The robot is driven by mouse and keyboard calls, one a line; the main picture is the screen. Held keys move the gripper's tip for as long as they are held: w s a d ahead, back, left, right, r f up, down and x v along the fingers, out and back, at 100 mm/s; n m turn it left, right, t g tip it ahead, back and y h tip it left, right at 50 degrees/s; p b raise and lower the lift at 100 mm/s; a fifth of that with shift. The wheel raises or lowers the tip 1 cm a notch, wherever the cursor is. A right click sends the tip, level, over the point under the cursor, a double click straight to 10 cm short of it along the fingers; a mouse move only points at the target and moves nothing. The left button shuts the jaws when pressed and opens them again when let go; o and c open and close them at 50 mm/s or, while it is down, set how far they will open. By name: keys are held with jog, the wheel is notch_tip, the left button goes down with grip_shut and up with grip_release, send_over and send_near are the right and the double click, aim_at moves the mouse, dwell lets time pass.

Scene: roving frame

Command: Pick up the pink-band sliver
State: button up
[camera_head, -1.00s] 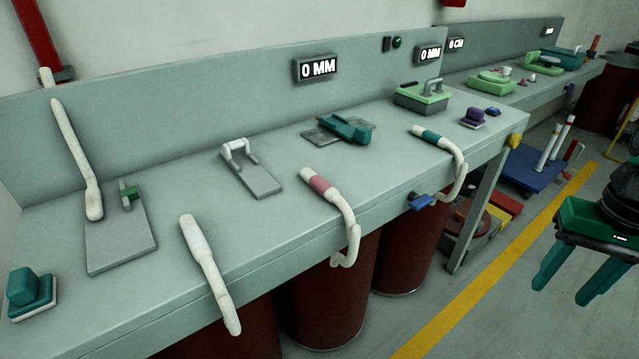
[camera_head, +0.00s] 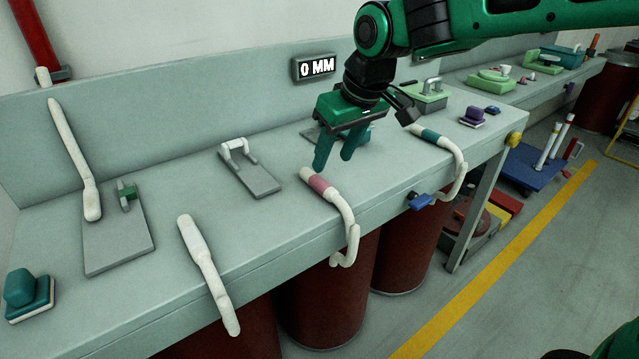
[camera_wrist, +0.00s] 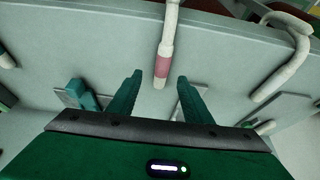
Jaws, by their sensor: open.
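The pink-band sliver (camera_head: 334,205) is a white curved piece with a pink band near its upper end. It lies on the bench and its hooked lower end hangs over the front edge. My gripper (camera_head: 334,165) is open and empty above the bench, just above and behind the pink-banded end. In the wrist view the sliver (camera_wrist: 168,40) lies ahead of my gripper (camera_wrist: 158,85), its banded end in line with the gap between the fingers. The fingers appear clear of it.
A plain white sliver (camera_head: 207,270) lies to the left and a teal-band sliver (camera_head: 447,150) to the right, both over the edge of the bench (camera_head: 130,310). A grey plate with a white handle (camera_head: 250,172) lies behind. A display (camera_head: 316,67) reads 0 MM.

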aim_at(323, 182)
jog(key=x, duration=0.3)
jog(key=shift+d, duration=0.15)
jog(key=shift+x, duration=2.65)
jog(key=shift+s, duration=0.15)
jog(key=c, duration=1.1)
